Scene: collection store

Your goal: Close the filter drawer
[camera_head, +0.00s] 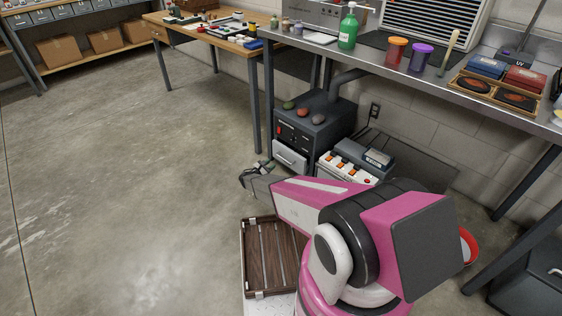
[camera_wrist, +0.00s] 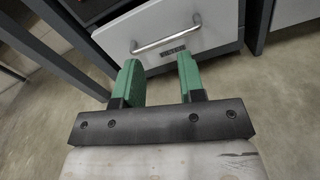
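The filter drawer (camera_head: 289,158) is a pale front with a bar handle, low on a dark grey unit (camera_head: 313,118) under the metal bench. In the wrist view the drawer front (camera_wrist: 215,22) fills the top, with its silver handle (camera_wrist: 166,40) and a small label below it. The drawer appears to stand out from the unit, with a dark gap at its upper left. My gripper (camera_wrist: 160,75) has two green fingers spread apart with nothing between them. The fingertips point at the drawer front, just below the handle. In the head view my gripper (camera_head: 257,171) is partly hidden by my arm.
A power-strip-like device with orange switches (camera_head: 345,165) sits right of the unit. Bench legs (camera_head: 254,105) stand close on the left. A slatted wooden tray (camera_head: 270,255) is near my base. Open concrete floor (camera_head: 130,180) lies to the left.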

